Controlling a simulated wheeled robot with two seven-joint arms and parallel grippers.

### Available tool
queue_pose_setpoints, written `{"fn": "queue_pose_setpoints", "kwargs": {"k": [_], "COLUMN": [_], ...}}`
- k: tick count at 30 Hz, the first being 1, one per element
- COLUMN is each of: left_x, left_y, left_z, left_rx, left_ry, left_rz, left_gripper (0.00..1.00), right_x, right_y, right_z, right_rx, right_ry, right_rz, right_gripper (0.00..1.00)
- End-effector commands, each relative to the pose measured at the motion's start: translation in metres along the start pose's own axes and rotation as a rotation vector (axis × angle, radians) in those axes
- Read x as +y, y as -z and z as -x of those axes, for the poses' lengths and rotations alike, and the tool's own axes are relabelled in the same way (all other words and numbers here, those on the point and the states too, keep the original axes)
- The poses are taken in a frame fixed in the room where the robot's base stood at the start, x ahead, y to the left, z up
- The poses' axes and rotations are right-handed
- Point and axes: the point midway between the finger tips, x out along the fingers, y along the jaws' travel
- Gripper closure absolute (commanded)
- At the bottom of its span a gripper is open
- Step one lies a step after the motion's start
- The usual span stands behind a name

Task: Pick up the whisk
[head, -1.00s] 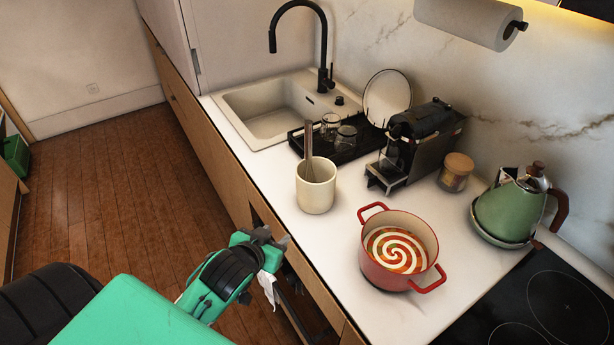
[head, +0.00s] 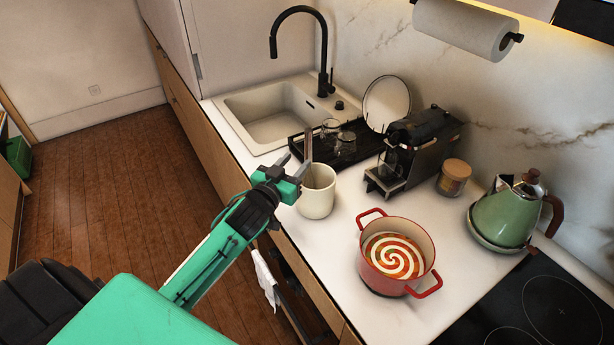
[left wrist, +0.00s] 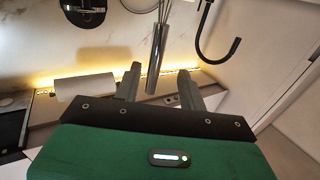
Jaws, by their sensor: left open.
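The whisk (head: 308,146) stands handle up in a cream utensil crock (head: 318,193) on the white counter; its lower part is hidden in the crock. My left gripper (head: 294,165) is open, just left of the whisk handle and beside the crock rim. In the left wrist view the grey whisk handle (left wrist: 154,72) shows between the two spread fingers of my left gripper (left wrist: 160,82), with its wires beyond. I see no finger closed on the handle. My right gripper is in neither view.
A red pot (head: 397,258) of soup stands right of the crock. A black drying rack (head: 345,152) with glasses and a coffee machine (head: 415,150) stand behind. A green kettle (head: 508,212) is at the right. A towel (head: 264,275) hangs at the counter front.

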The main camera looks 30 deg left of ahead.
Motion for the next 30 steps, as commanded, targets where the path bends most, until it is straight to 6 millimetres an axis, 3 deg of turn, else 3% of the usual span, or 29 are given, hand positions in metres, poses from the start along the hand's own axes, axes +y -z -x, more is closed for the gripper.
{"fn": "queue_pose_setpoints", "kwargs": {"k": [8, 18, 28, 30], "left_x": [0.001, 0.004, 0.004, 0.004], "left_y": [0.002, 0.004, 0.001, 0.002], "left_z": [-0.018, -0.059, -0.065, -0.065], "left_rx": [-0.001, -0.002, -0.001, -0.001], "left_ry": [0.0, 0.001, 0.0, 0.0], "left_rz": [0.0, 0.0, 0.0, 0.0], "left_gripper": [0.59, 0.59, 0.59, 0.7], "right_x": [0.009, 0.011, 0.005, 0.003], "right_y": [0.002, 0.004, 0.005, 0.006], "right_z": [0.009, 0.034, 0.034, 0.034], "right_rx": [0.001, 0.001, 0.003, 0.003], "right_ry": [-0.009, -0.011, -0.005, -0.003], "right_rz": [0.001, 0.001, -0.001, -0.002], "right_gripper": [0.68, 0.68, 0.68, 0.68]}}
